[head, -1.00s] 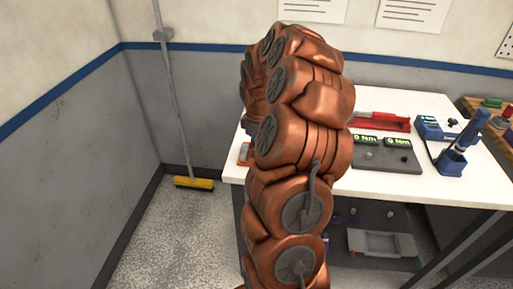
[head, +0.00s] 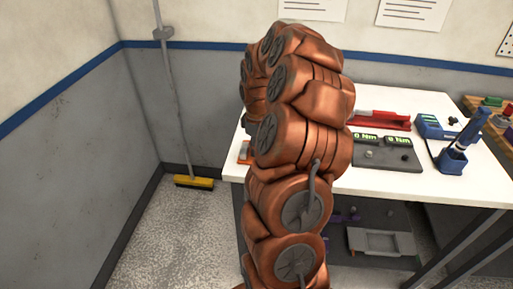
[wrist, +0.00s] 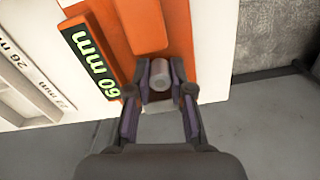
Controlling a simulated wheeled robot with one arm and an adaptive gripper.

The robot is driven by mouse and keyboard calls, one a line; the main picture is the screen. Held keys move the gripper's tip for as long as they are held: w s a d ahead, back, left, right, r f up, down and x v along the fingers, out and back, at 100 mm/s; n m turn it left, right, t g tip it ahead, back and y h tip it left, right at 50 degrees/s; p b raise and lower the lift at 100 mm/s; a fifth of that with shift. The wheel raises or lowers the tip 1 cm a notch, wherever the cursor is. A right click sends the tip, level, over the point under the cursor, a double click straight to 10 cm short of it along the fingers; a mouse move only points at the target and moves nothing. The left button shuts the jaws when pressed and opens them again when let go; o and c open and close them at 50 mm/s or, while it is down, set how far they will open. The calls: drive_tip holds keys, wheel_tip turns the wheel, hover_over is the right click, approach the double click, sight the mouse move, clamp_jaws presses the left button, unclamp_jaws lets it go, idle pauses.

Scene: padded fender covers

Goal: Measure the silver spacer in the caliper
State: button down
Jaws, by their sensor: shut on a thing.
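The silver spacer (wrist: 160,72) is a small grey cylinder between my fingertips in the wrist view. My gripper (wrist: 161,88) is shut on it from both sides. They are at the lower end of the orange caliper (wrist: 128,62), whose green display reads 60 mm. I cannot tell whether the spacer touches the caliper. In the head view, only a bit of the orange caliper (head: 244,152) shows left of my arm at the table's left edge. My gripper and the spacer are hidden there behind my arm.
The white table (head: 375,183) holds a grey torque unit (head: 386,155) with two displays, a red tool (head: 381,121) and blue devices (head: 452,160) to the right. In the wrist view, a tray with mm labels (wrist: 38,78) lies left of the caliper. Floor shows beyond the table edge.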

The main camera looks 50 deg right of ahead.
drive_tip(key=shift+f, duration=0.2)
drive_tip(key=c, duration=0.9)
unclamp_jaws()
drive_tip(key=shift+c, duration=0.2)
wheel_tip(320, 180, up, 12)
